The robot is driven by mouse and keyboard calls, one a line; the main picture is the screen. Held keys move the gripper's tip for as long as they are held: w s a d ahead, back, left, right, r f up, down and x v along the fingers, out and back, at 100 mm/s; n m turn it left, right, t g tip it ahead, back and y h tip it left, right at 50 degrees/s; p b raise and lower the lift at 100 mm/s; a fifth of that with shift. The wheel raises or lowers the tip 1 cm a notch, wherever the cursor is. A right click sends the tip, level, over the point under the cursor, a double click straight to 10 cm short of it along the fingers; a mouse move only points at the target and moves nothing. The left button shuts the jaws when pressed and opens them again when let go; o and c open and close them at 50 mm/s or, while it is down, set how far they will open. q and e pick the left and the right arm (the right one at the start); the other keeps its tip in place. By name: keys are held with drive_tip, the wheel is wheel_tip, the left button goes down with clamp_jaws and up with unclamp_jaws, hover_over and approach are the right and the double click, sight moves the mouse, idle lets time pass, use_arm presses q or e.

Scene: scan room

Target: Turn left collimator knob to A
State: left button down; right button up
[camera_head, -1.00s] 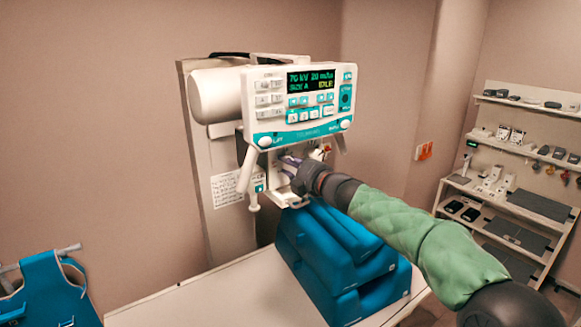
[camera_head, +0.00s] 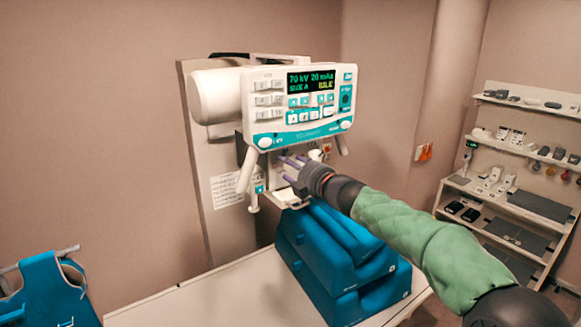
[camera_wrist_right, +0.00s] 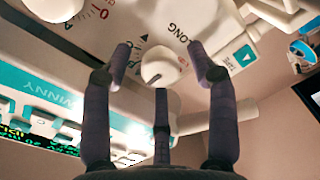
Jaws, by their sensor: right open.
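The white collimator housing (camera_head: 315,153) hangs under the control console; in the head view my right gripper (camera_head: 285,162) is in front of it and hides most of its face. In the right wrist view, a round white knob (camera_wrist_right: 161,67) sits between the spread fingers of my open right gripper (camera_wrist_right: 160,62). The fingers appear apart from the knob. The face beside it reads "LONG". A second white knob (camera_wrist_right: 55,6), with a red 0 and a scale nearby, is partly cut off at the top left. I cannot tell which letter the middle knob points to.
The console (camera_head: 300,105) is just above my right gripper; its screen shows 70 kV, 20 mAs and IDLE. Blue stacked cushions (camera_head: 340,265) stand on the white table (camera_head: 205,300) below my arm. Shelves (camera_head: 520,145) stand at the right.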

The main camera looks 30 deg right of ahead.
drive_tip(key=s+d, duration=0.1)
drive_tip(key=s, duration=1)
drive_tip(key=shift+s+r, duration=0.15)
drive_tip(key=shift+r, duration=0.05)
